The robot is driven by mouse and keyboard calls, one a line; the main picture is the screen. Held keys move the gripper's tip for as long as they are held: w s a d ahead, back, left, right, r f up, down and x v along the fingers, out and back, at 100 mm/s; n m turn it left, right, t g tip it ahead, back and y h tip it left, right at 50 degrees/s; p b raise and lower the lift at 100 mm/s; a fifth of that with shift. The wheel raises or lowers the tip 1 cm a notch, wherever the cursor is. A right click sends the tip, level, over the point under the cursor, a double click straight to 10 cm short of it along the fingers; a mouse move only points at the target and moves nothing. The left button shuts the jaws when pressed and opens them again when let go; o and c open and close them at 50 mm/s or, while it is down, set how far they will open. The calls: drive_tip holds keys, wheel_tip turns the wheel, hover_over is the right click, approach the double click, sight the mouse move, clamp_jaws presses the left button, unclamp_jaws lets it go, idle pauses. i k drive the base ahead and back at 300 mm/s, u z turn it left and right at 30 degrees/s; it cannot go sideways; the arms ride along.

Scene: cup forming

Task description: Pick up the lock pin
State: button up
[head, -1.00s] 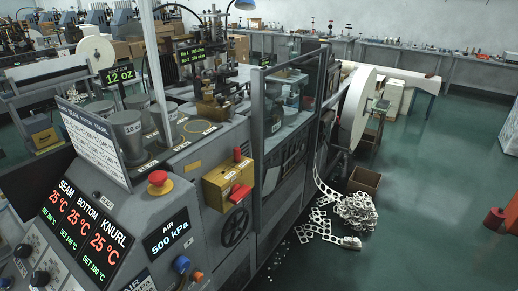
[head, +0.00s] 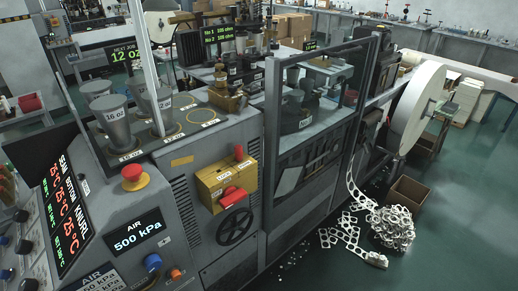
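A yellow box (head: 213,184) with dark lettering that seems to include "LOCK" is fixed to the front of the grey machine. A small red upright piece (head: 239,152) stands at its top right edge. A larger red block-like piece (head: 234,197) sits lower on its front. I cannot tell for sure which red piece is the lock pin. My gripper is not in view.
A red mushroom button (head: 131,173) and a black handwheel (head: 235,226) are near the box. Grey cup formers (head: 115,127) stand on the machine top. A framed guard (head: 318,130) rises right of the box. Scrap strip (head: 391,229) and a carton (head: 407,194) lie on the floor at right.

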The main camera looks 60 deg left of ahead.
sight(238, 149)
drive_tip(key=i, duration=1.45)
drive_tip(key=u, duration=2.3)
